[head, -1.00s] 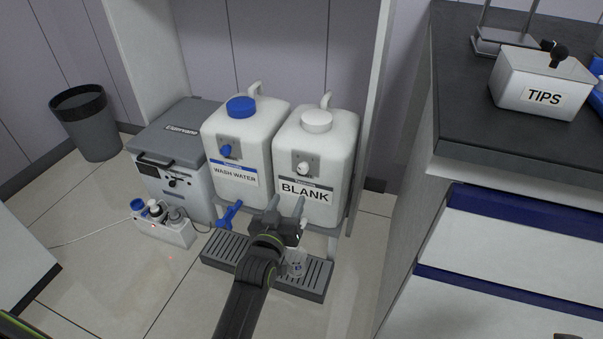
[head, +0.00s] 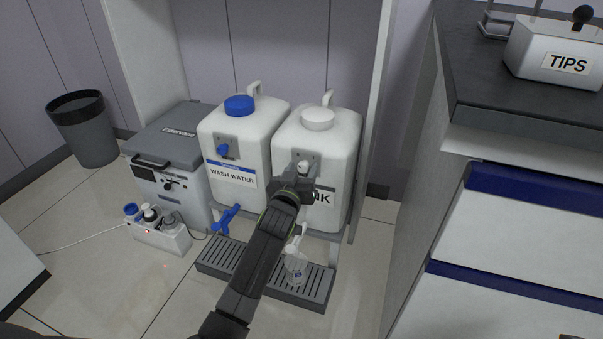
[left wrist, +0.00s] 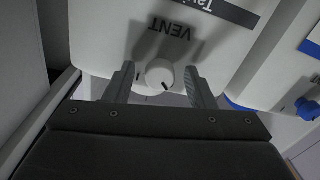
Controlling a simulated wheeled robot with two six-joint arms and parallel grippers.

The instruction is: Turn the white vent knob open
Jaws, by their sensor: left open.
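The white vent knob (head: 304,167) is on the front of the white BLANK carboy (head: 338,141). In the left wrist view the knob (left wrist: 160,75) shows round and white, with a dark mark on its face and the word VENT beside it. My left gripper (head: 300,183) is in front of the carboy and hides part of the BLANK label. In the left wrist view its two fingers (left wrist: 160,82) are apart, one on each side of the knob, with a gap visible on both sides. My right gripper is not in view.
A WASH WATER carboy (head: 232,180) with a blue vent knob (head: 224,150) stands close on the left. Below, a clear cup (head: 295,268) stands on the slotted drip tray (head: 210,263). A counter (head: 480,110) with a TIPS box (head: 545,52) is on the right.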

